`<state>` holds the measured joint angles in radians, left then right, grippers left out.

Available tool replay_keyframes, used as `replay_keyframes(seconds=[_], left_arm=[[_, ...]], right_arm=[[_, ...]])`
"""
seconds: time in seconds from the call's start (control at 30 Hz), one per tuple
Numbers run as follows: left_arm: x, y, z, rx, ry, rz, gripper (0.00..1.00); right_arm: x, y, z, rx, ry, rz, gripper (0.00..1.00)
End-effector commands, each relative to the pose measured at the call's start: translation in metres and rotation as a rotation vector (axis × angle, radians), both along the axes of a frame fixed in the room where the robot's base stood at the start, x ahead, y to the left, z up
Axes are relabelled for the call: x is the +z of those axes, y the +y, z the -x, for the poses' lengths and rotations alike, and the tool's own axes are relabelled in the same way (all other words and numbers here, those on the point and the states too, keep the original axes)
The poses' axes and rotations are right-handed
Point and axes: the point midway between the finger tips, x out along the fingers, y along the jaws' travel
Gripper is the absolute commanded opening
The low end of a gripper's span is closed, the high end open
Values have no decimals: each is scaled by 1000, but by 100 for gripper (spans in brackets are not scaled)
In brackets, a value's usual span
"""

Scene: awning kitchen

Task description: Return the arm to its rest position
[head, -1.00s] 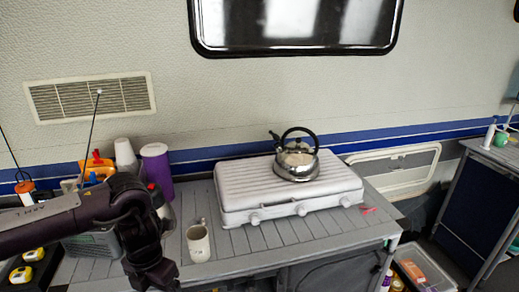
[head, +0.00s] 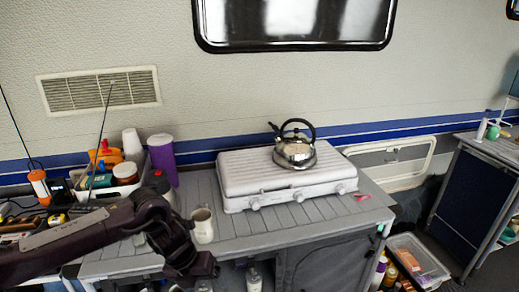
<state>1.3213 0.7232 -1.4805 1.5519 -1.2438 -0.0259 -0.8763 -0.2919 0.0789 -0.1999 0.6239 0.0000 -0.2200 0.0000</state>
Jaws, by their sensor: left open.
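My right gripper is not in view.
A white stove (head: 285,186) on the table (head: 262,223) carries a metal kettle (head: 294,153). A clear bin (head: 418,262) stands at lower right.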

Motion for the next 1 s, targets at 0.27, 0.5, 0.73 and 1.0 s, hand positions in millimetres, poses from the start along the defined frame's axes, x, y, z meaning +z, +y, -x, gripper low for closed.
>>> replay_keyframes(seconds=[0.27,0.5,0.73,1.0], left_arm=[[-58,-80,-30,400,92,335,85],[-162,-95,-44,1079,301,631,85],[-305,-36,24,1788,477,686,85],[-426,33,178,2395,534,538,85]], right_arm=[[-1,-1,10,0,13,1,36],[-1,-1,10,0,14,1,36],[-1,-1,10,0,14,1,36],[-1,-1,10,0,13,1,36]])
